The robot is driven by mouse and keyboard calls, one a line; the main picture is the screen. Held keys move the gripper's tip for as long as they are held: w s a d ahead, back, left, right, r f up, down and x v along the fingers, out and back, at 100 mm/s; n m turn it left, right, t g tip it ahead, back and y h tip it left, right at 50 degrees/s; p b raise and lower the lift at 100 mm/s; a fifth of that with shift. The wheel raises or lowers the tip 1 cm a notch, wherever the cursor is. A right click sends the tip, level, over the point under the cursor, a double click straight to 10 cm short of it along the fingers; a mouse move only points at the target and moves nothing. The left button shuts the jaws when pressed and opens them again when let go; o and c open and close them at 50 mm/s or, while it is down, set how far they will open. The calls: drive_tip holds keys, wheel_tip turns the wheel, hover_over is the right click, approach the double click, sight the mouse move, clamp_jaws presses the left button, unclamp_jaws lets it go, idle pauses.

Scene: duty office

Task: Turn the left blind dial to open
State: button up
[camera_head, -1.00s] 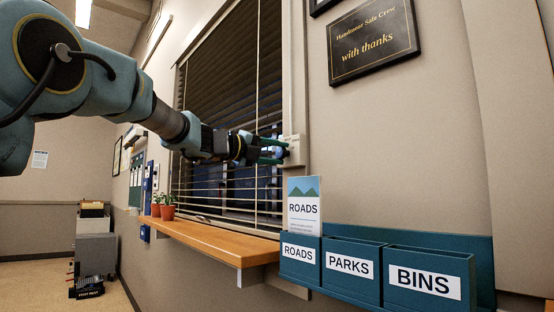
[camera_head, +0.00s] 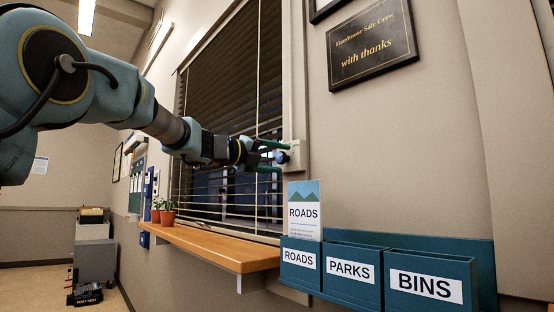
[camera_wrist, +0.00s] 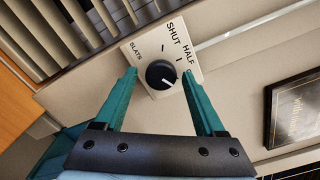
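The blind dial (camera_wrist: 161,74) is a round black knob on a pale plate (camera_wrist: 140,49) marked SLATS, SHUT and HALF. A light pointer mark shows on the knob, towards its lower right in the wrist view. The plate (camera_head: 297,152) is on the wall at the window's right edge. In the head view my gripper (camera_head: 284,157) is right at the plate. The window blind (camera_head: 232,100) has dense slats above and gaps between slats lower down.
A wooden sill (camera_head: 215,246) with small potted plants (camera_head: 167,217) runs below the blind. Teal holders marked ROADS, PARKS and BINS (camera_head: 430,262) hang on the wall below right. A dark plaque (camera_head: 372,45) hangs above right. Bare wall lies between them.

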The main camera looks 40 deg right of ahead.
drive_tip(key=a+b, duration=0.1)
drive_tip(key=a, duration=1)
drive_tip(key=shift+w+b, duration=0.3)
drive_tip(key=shift+b, duration=0.05)
drive_tip(key=shift+d, duration=0.1)
